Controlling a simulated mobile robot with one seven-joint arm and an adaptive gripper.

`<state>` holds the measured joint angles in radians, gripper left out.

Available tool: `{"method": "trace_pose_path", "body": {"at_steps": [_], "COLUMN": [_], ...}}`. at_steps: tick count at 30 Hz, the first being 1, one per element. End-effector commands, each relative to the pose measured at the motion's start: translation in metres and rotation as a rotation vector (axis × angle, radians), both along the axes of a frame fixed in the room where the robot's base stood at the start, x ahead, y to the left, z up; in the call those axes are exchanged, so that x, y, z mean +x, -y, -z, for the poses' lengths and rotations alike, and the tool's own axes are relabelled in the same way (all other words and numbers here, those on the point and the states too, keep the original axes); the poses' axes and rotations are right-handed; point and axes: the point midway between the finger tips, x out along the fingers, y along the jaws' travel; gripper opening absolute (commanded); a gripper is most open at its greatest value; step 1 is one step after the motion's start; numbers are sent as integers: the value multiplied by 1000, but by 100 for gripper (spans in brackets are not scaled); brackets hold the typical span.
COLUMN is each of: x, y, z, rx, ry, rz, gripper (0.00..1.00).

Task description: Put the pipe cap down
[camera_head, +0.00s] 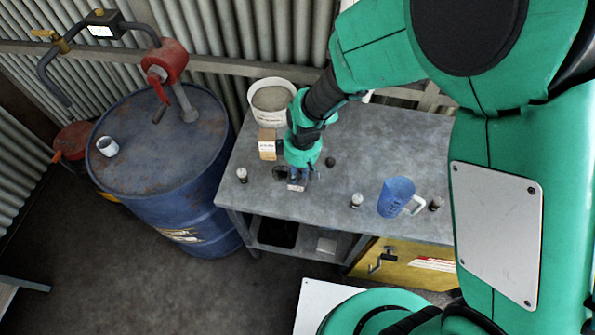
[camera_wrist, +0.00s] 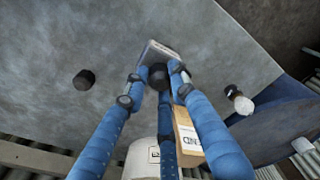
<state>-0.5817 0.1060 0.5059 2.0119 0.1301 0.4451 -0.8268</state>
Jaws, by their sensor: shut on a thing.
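My gripper (camera_head: 298,175) is low over the grey workbench (camera_head: 345,205), left of its middle. In the wrist view, its three blue fingers (camera_wrist: 158,80) close in on a small dark round piece, which I take to be the pipe cap (camera_wrist: 158,74); the fingers partly hide it. A small grey-white box-like thing (camera_wrist: 160,49) shows right at the fingertips; it also shows in the head view (camera_head: 297,186). I cannot tell whether it touches the cap or the fingers. In the head view, the fingers hide the cap.
A similar dark round piece (camera_head: 330,162) lies on the bench beside my gripper. A cardboard box (camera_head: 267,146), a white bucket (camera_head: 271,97), small jars (camera_head: 242,175) (camera_head: 356,201) (camera_head: 436,204) and a blue jug (camera_head: 396,196) stand around. The bench between gripper and jug is mostly clear. A blue drum (camera_head: 165,150) stands left.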

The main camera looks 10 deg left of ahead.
Motion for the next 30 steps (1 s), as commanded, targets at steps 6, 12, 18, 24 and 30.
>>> {"method": "trace_pose_path", "body": {"at_steps": [6, 12, 18, 24, 30], "x": [0, 0, 0, 0, 0], "y": [0, 0, 0, 0, 0], "z": [0, 2, 2, 1, -9], "rx": [0, 0, 0, 0, 1], "ry": [0, 0, 0, 0, 1], "rz": [0, 0, 0, 0, 0], "gripper": [10, 37, 44, 44, 44]}}
